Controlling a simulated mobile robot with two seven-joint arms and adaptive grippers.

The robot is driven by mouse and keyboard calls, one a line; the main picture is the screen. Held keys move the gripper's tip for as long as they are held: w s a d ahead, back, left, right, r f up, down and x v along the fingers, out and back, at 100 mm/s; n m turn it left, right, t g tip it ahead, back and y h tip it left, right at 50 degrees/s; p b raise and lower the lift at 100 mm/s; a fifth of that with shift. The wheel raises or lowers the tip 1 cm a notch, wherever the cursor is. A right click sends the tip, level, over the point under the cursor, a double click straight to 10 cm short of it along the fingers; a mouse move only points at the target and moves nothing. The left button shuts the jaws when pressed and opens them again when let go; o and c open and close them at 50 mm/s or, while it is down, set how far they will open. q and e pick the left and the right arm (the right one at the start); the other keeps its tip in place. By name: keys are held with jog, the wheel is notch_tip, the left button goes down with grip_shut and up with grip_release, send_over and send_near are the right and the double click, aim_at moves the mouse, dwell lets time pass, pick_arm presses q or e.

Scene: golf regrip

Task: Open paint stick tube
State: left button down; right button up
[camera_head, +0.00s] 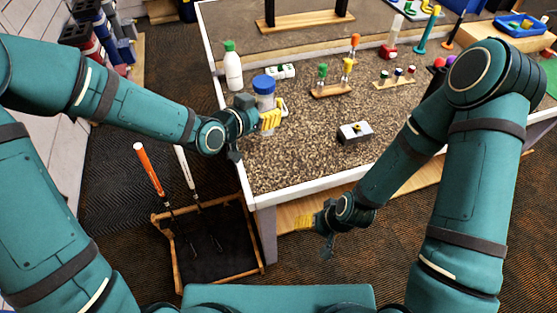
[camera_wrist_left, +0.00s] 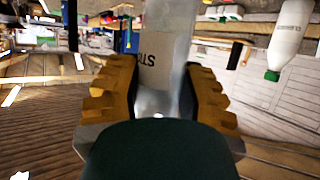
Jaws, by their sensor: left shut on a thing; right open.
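The paint stick tube (camera_head: 265,103) is a clear cylinder with a blue cap (camera_head: 263,83). It stands upright near the table's left edge. My left gripper (camera_head: 269,119) is shut on the tube below its cap. In the left wrist view the translucent tube (camera_wrist_left: 168,30), with a partly readable label, sits between the yellow fingers of my left gripper (camera_wrist_left: 158,98). The tube's lower part is largely hidden by the gripper in the head view. My right gripper (camera_head: 310,224) is open and empty, in front of the table's front edge, well away from the tube.
A white bottle with a green cap (camera_head: 232,68) stands behind the tube. A small white item (camera_head: 281,71) lies nearby. A wooden rack (camera_head: 331,90) and a grey box (camera_head: 355,132) are to the right. A club stand (camera_head: 180,265) is on the floor. The table front is clear.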

pick_arm(q)
jog(key=d+f+b, duration=0.1)
jog(key=f, duration=0.2)
jog(key=s+d+f+m+g+h+b, duration=0.1)
jog(key=f, duration=0.2)
jog(key=d+f+m+h+b, duration=0.1)
jog(key=f+b, duration=0.1)
jog(key=f, duration=0.1)
jog(key=shift+s+f+g, duration=0.1)
jog(key=shift+s+g, duration=0.1)
jog(key=shift+g, duration=0.1)
jog(key=shift+f+b, duration=0.2)
jog(key=shift+b, duration=0.1)
jog(key=c, duration=0.6)
grip_release()
jog(key=shift+r, duration=0.1)
